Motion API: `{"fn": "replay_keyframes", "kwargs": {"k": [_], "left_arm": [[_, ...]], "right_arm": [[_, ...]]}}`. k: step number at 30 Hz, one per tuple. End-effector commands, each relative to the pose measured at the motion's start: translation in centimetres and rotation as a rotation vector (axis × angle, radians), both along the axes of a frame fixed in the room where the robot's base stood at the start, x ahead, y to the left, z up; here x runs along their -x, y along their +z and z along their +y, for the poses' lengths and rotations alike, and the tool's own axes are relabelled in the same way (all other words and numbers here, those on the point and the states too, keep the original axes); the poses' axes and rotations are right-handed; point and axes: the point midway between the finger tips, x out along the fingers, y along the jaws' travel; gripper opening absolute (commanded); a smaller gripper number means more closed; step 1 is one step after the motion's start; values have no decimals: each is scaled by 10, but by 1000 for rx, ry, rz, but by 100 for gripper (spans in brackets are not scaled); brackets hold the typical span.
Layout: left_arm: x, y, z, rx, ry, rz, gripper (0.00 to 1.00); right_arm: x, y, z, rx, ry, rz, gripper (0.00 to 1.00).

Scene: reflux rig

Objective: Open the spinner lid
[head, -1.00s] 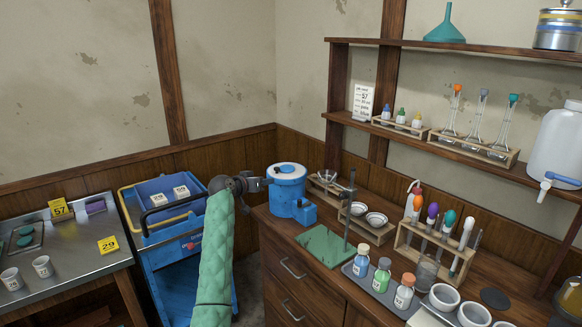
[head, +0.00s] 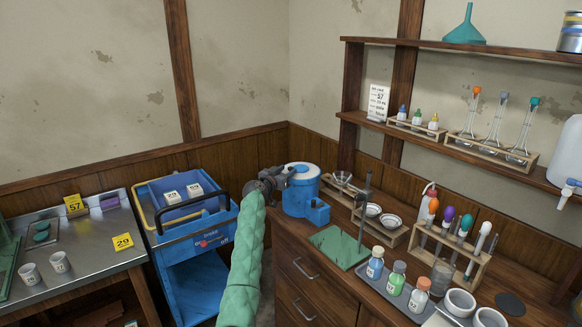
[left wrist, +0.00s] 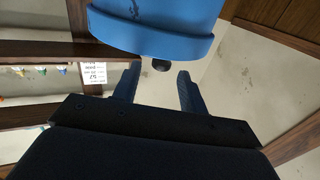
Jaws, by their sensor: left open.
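The spinner (head: 297,200) is a round blue machine with a pale lid top (head: 305,169) and a small blue box at its side. It stands on the wooden counter's left end, and its lid looks shut. My left gripper (head: 287,173) is at the spinner's left side, level with the lid's edge. In the left wrist view the spinner's blue body (left wrist: 150,42) fills the top. A small dark knob (left wrist: 160,65) sticks out from its rim, in line with the gap between my open fingers (left wrist: 156,86). I cannot tell whether they touch it. My right gripper is out of view.
A blue cart (head: 188,245) stands left of the counter, beside a steel table (head: 85,258). Right of the spinner are small bowls, a green stand base (head: 338,246), bottles (head: 398,278) and a tube rack (head: 440,247). A wall shelf (head: 400,128) hangs behind.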

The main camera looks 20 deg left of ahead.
Motion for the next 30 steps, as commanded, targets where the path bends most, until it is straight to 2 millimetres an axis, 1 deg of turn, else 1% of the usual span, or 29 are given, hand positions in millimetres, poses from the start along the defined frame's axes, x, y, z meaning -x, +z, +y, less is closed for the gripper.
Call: {"fn": "replay_keyframes", "kwargs": {"k": [1,3,9,14,21,22,28,30], "left_arm": [[-8,3,-2,3,0,2,42],[-16,3,-4,3,1,2,42],[-32,1,-9,2,0,1,42],[-37,0,-10,1,0,0,42],[-38,0,-10,1,1,1,42],[-38,0,-10,1,1,1,40],[-38,-1,-10,1,0,1,1],[-38,-1,-10,1,0,1,0]], "right_arm": [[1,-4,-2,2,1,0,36],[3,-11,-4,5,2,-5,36],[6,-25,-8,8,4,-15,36],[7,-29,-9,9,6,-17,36],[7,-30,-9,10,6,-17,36],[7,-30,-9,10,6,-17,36],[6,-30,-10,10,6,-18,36],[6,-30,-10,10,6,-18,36]]}}
